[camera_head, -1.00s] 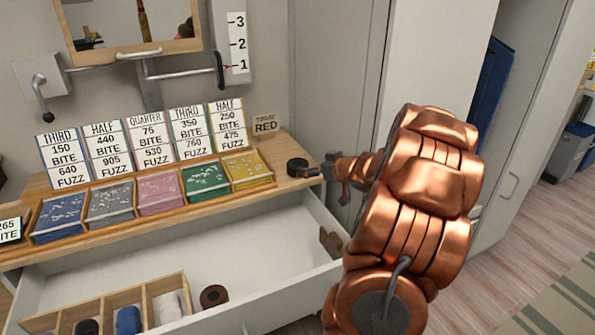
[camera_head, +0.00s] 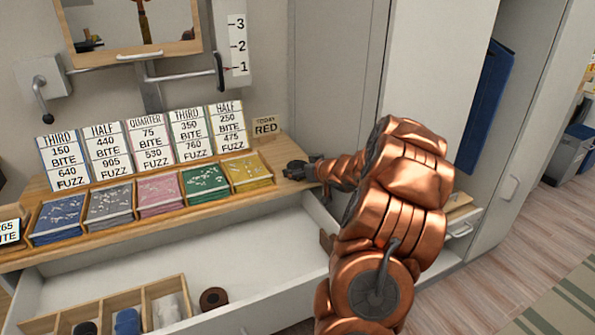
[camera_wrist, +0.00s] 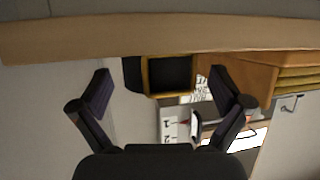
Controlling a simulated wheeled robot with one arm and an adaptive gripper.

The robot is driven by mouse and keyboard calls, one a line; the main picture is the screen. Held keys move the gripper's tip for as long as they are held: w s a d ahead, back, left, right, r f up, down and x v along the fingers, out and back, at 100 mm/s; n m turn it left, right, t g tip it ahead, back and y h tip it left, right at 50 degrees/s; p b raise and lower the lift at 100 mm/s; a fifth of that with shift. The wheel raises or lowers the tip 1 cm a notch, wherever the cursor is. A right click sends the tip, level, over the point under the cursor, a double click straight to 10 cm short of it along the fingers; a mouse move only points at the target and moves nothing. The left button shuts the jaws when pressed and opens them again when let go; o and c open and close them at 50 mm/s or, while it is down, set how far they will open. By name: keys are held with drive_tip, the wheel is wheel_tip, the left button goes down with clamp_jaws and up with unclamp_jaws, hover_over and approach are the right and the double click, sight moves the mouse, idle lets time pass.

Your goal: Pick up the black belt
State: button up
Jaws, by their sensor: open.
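The black belt (camera_wrist: 133,74) is coiled on the wooden dresser top, at its right end. In the wrist view it shows as a dark band with a square gold-coloured buckle (camera_wrist: 146,76), lying ahead of and between my two fingers. My gripper (camera_wrist: 158,88) is open, with one dark finger to each side and clear gaps to the belt. In the head view my gripper (camera_head: 301,171) is at the dresser's right end and overlaps the belt, so most of the belt is hidden there. Whether the fingers touch it cannot be told.
Several trays of coloured pieces with price cards line the dresser top (camera_head: 227,199) to the left. A small card reading RED (camera_head: 265,126) stands behind. Below, an open drawer holds a brown coil (camera_head: 213,298) and a divided wooden box (camera_head: 186,290). Wardrobe doors are at right.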

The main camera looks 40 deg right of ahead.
drive_tip(key=shift+c, duration=0.4)
drive_tip(key=c, duration=1.2)
drive_tip(key=shift+r, duration=0.15)
